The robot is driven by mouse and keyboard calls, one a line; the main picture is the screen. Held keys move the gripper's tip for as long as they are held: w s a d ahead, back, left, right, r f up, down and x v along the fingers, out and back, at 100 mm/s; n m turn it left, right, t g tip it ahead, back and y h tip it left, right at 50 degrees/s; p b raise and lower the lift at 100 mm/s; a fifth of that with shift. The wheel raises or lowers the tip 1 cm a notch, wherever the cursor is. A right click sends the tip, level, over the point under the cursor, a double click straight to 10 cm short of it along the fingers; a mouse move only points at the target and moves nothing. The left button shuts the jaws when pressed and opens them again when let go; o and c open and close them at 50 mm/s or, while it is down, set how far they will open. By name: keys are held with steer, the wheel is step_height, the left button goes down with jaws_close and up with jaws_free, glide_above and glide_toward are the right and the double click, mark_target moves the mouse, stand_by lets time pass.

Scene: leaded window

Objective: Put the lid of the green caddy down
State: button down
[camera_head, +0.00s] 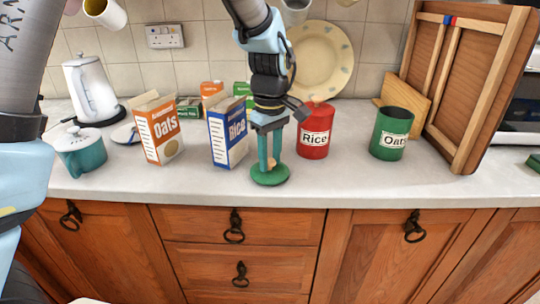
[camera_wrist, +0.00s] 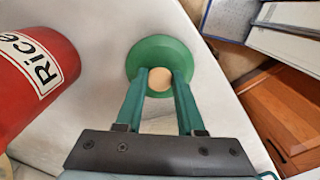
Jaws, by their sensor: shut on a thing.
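The green lid (camera_head: 270,179) is a round disc with a pale wooden knob, near the front edge of the worktop. My gripper (camera_head: 269,162) points down and is shut on the knob, which shows between the fingers in the wrist view. There the lid (camera_wrist: 160,46) lies flat below the fingertips (camera_wrist: 160,80). I cannot tell whether it touches the worktop or hangs just above. The green caddy (camera_head: 377,143), labelled Oats, stands upright and open-topped to the right.
A red Rice caddy (camera_head: 313,150) stands close to the right of my gripper. A blue Rice box (camera_head: 232,138) and an orange Oats box (camera_head: 160,135) stand to the left. The worktop (camera_head: 340,178) between the lid and the green caddy is clear in front.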

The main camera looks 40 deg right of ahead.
mark_target(271, 161)
steer(key=shift+f, duration=0.15)
steer(key=c, duration=0.5)
jaws_free()
step_height(271, 161, up, 12)
steer(key=shift+r+b, duration=0.2)
steer(key=shift+b, duration=0.6)
